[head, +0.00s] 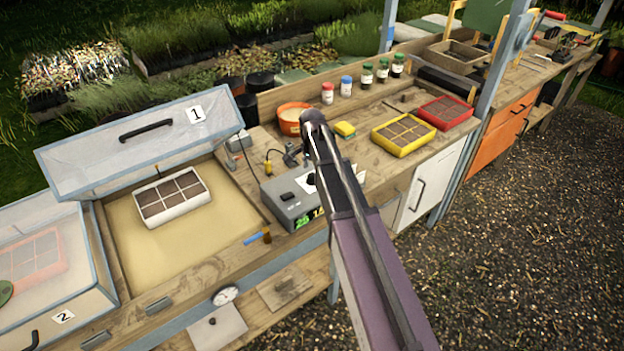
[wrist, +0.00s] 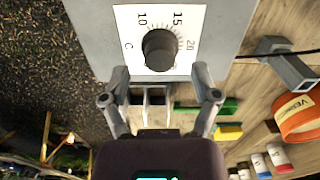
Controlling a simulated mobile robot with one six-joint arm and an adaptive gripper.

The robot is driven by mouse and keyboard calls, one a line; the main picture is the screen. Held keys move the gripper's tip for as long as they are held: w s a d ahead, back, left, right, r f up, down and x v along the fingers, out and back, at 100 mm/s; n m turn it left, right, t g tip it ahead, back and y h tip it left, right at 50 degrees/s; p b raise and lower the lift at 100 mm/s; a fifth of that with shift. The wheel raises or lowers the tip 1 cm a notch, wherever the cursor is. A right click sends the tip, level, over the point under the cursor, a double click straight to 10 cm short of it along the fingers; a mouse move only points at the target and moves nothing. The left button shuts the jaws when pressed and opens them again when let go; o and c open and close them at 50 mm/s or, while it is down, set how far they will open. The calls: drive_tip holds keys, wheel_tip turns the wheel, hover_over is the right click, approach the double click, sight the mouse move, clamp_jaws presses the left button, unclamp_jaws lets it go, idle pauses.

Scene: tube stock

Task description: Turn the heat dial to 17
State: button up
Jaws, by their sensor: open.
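The heat dial (wrist: 159,50) is a round black knob on a white plate marked C, 10, 15 and 20, seen in the wrist view. Its pointer mark is not clear. It belongs to a grey control box (head: 282,203) with green digits on the bench in the head view; my arm covers part of the box and display. My gripper (wrist: 160,73) is open and empty, with one fingertip on either side below the dial, apart from the knob. In the head view my gripper is largely hidden by my arm.
A lidded frame marked 1 (head: 146,140), lid raised, holds a white tray (head: 172,213) to the left of the box. An orange pot (head: 293,118), a yellow tray (head: 403,152) and a red tray (head: 446,123) stand behind and right. A cable runs near the box.

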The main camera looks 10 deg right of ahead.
drive_tip(key=shift+f+b, duration=0.75)
drive_tip(key=shift+f, duration=0.3)
clamp_jaws()
